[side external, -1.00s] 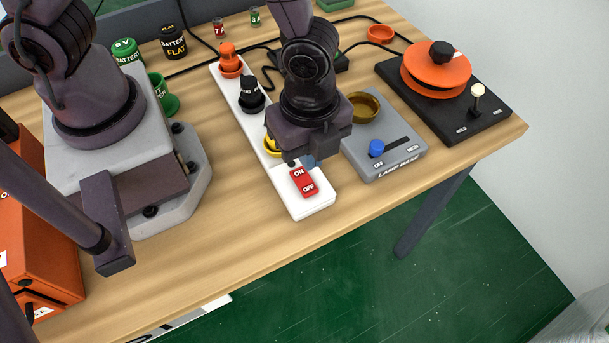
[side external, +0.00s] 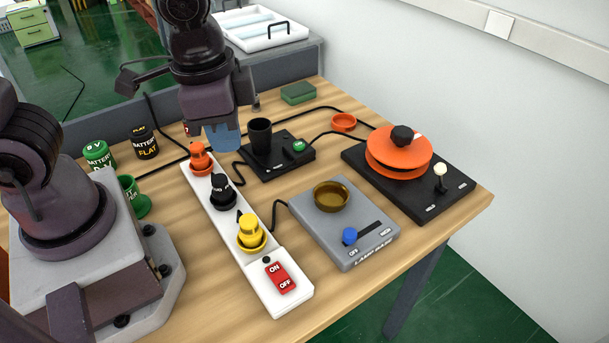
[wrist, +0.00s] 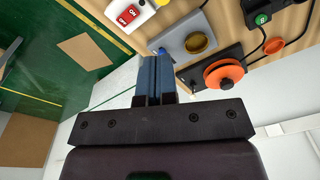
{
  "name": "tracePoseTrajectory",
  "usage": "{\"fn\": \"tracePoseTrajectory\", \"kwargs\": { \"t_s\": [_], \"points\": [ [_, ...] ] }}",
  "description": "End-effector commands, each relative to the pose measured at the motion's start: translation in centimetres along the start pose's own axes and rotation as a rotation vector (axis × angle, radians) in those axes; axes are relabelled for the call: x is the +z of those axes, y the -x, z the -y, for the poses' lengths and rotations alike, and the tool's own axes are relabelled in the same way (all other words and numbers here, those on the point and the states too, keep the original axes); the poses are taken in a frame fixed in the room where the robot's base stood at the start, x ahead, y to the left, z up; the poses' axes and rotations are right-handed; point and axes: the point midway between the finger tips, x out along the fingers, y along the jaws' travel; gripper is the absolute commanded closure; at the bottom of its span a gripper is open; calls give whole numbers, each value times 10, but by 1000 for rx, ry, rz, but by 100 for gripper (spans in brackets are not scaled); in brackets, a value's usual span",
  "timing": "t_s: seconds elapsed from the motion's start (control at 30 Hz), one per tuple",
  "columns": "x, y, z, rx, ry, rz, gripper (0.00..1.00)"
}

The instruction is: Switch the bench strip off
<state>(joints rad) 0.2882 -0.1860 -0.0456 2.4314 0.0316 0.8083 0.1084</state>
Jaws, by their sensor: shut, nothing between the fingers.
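The white bench strip (side external: 222,236) lies on the wooden bench with orange (side external: 200,158), black (side external: 221,188) and yellow (side external: 250,232) plugs in it. Its red rocker switch (side external: 281,278), marked ON and OFF, is at the near end. I cannot tell which side is pressed. A small dark dot (side external: 266,260) sits beside the switch. The switch also shows at the top of the wrist view (wrist: 128,15). My gripper (side external: 222,137) is shut and empty, raised well away from the switch, appearing beyond the strip's far end. Its blue fingers show in the wrist view (wrist: 157,80).
A grey lamp base (side external: 372,255) with a blue slider knob stands right of the strip. A black device (side external: 292,165) with a dark cup and green button is behind. A turntable-like unit (side external: 455,193) is at the right. Green and black batteries (side external: 143,143) stand at left.

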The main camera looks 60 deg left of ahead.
Motion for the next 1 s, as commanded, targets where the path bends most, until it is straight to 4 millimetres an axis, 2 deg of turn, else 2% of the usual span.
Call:
{"fn": "tracePoseTrajectory", "kwargs": {
  "t_s": [0.03, 0.2, 0.4, 0.53, 0.83, 1.0],
  "points": [
    [7, 18, 11, -9, 93, -53, 100],
    [32, 61, 35, -31, 324, -205, 100],
    [48, 92, 51, -73, 430, -358, 100],
    [52, 100, 56, -90, 456, -394, 100],
    [52, 100, 57, -92, 460, -391, 100],
    [49, 86, 58, -86, 460, -322, 100]
  ]
}}
